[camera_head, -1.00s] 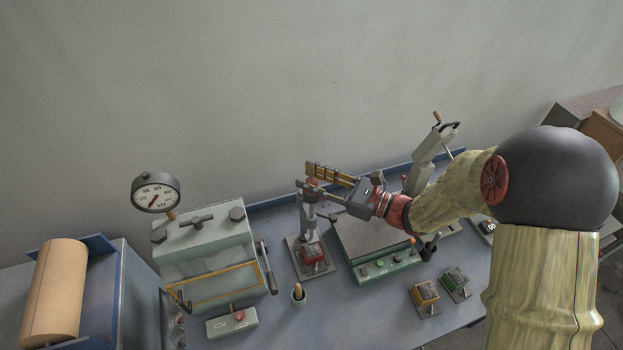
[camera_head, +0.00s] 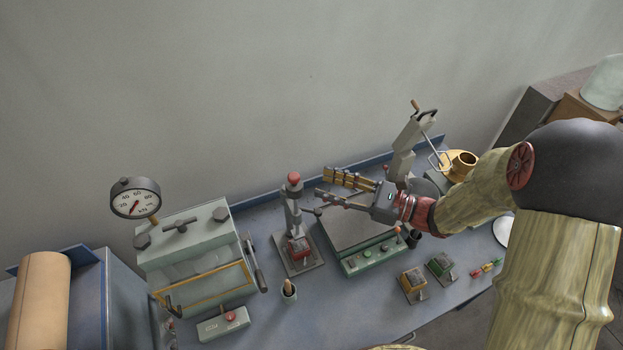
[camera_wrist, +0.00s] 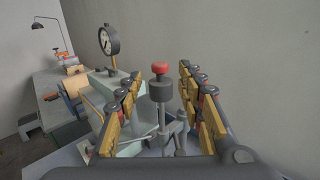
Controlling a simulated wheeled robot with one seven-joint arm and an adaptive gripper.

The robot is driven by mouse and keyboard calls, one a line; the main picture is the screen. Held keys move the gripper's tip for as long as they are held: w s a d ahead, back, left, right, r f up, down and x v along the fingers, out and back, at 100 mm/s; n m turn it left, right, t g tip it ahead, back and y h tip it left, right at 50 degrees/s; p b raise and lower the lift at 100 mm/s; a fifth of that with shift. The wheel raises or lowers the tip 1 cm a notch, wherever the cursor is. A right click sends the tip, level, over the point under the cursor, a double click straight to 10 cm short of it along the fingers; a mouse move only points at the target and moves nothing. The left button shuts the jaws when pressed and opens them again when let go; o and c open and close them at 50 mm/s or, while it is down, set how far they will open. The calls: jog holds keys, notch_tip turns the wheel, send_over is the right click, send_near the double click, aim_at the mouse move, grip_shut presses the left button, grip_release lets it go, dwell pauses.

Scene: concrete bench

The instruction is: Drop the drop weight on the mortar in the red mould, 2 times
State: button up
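The drop weight (camera_head: 293,187) is a dark cylinder with a red knob, high on a grey stand. The red mould (camera_head: 299,249) sits on the stand's base plate below it; the mortar inside is too small to make out. My gripper (camera_head: 322,183) is open and empty, just right of the drop weight and about level with it. In the wrist view the drop weight (camera_wrist: 161,90) shows ahead, between the two spread fingers, with a gap on both sides. The wrist view does not show the red mould clearly.
A press with a dial gauge (camera_head: 136,199) stands left. A green-fronted table machine (camera_head: 374,258) lies under my gripper. A yellow mould (camera_head: 413,281) and a green mould (camera_head: 441,265) stand front right. A small pot (camera_head: 289,292) stands before the stand. A lever device (camera_head: 408,145) rises behind.

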jog(key=shift+v, duration=1.15)
jog(key=shift+c, duration=0.2)
